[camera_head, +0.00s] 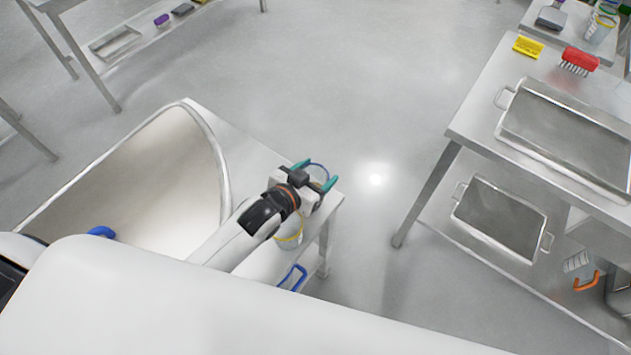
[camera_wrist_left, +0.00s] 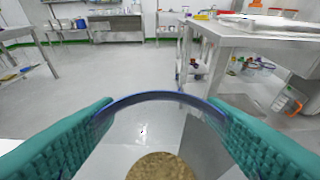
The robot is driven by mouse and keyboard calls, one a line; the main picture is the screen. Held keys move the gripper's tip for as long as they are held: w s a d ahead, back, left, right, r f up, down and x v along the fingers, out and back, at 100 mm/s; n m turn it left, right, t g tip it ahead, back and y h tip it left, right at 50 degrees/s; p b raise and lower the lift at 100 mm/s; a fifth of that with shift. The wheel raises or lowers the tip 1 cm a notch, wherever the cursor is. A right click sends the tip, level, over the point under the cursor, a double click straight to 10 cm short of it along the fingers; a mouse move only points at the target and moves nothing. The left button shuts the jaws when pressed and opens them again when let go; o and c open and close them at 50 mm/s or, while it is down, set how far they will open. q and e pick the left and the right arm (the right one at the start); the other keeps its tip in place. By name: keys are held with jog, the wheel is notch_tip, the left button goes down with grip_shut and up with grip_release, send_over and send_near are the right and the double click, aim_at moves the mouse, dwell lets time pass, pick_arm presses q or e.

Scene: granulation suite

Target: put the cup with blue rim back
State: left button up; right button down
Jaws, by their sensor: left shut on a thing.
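The cup with blue rim (camera_head: 321,170) is between the teal fingers of my left gripper (camera_head: 315,176), held at the far right corner of the near table in the head view. My left gripper is shut on it. In the left wrist view the blue rim (camera_wrist_left: 160,96) arches between both fingers, and brown granular material (camera_wrist_left: 160,168) shows at the bottom. Most of the cup's body is hidden in the head view. Whether it touches the table is unclear. My right gripper is not in view.
A cup with yellow rim (camera_head: 289,241) stands close below my left wrist. A large cream-lined bin (camera_head: 150,165) is at left. A steel table (camera_head: 480,100) at right holds a tray (camera_head: 565,135), a red brush (camera_head: 580,59) and a yellow item (camera_head: 528,46). Open floor lies between.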

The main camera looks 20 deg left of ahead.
aim_at(320, 180)
pick_arm(q)
notch_tip(320, 180, down, 3)
jog(key=shift+w+r, duration=0.1)
jog(key=shift+w, duration=0.05)
jog(key=shift+f, duration=0.55)
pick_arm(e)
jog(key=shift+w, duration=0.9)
pick_arm(q)
jog(key=o, duration=1)
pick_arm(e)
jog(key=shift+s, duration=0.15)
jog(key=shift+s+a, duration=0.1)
